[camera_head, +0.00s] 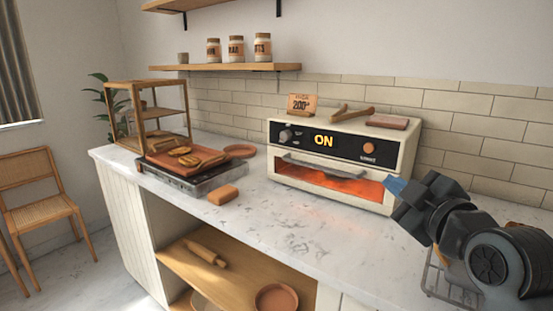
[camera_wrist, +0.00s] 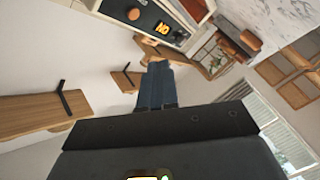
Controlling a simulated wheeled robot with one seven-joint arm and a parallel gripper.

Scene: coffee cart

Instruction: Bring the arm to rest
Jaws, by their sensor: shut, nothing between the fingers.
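My gripper (camera_head: 396,187) is at the right in the head view, in front of the right end of the oven and above the counter. Its blue fingers are together with nothing between them; they also show in the wrist view (camera_wrist: 157,85). My dark arm comes in from the lower right. The cream toaster oven (camera_head: 345,140) stands on the counter with its display reading ON and an orange glow behind its door. The oven shows upside down at the top of the wrist view (camera_wrist: 150,18).
The marble counter (camera_head: 300,230) is clear in front of the oven. A griddle (camera_head: 190,178) with a tray of food, a terracotta sponge-like block (camera_head: 223,195) and a wooden display case (camera_head: 150,115) stand at left. A wire rack (camera_head: 445,285) sits below my arm. A wall shelf (camera_head: 225,67) holds jars.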

